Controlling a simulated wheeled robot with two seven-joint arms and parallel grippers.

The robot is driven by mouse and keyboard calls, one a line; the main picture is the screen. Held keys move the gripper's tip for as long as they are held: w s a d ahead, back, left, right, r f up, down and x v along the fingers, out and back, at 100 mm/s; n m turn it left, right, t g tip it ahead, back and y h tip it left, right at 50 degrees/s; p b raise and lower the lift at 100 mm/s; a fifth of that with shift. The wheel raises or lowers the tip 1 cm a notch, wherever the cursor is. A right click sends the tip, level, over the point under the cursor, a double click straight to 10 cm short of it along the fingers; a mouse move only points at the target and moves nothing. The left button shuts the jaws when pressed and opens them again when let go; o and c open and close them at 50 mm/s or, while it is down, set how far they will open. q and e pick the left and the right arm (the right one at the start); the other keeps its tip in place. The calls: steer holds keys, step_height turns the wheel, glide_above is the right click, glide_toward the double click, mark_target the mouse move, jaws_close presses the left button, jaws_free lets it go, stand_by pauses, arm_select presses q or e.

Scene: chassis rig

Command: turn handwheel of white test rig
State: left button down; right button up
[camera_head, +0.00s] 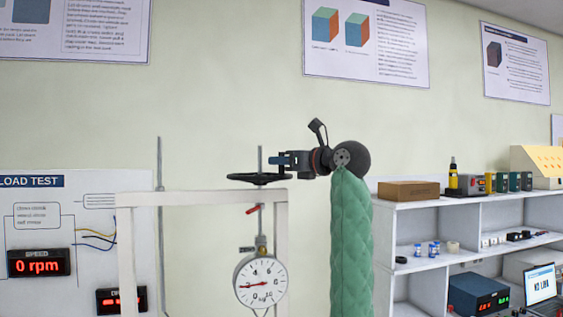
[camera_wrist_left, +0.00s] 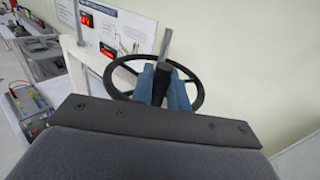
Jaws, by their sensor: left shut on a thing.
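The white test rig (camera_head: 202,199) is a white frame with a black handwheel (camera_head: 259,180) lying flat on its top bar, on an upright threaded rod. The wheel also shows in the left wrist view (camera_wrist_left: 199,90) as a black ring with a dark hub. My left gripper (camera_head: 283,162) reaches in from the right, just above the wheel's right half. In the left wrist view its blue fingers (camera_wrist_left: 163,88) are shut on the handwheel, one on each side of the dark hub. The fingers partly hide the hub and spokes. My right gripper is not in view.
A round dial gauge (camera_head: 261,281) hangs below the wheel, with a red-handled part (camera_head: 254,210) above it. A load test panel (camera_head: 60,235) reading 0 rpm stands at left. A white shelf unit (camera_head: 420,206) with boxes and instruments stands at right.

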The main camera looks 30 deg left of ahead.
arm_select(q)
steer(key=shift+w+g, duration=0.15)
steer(key=shift+g, duration=0.15)
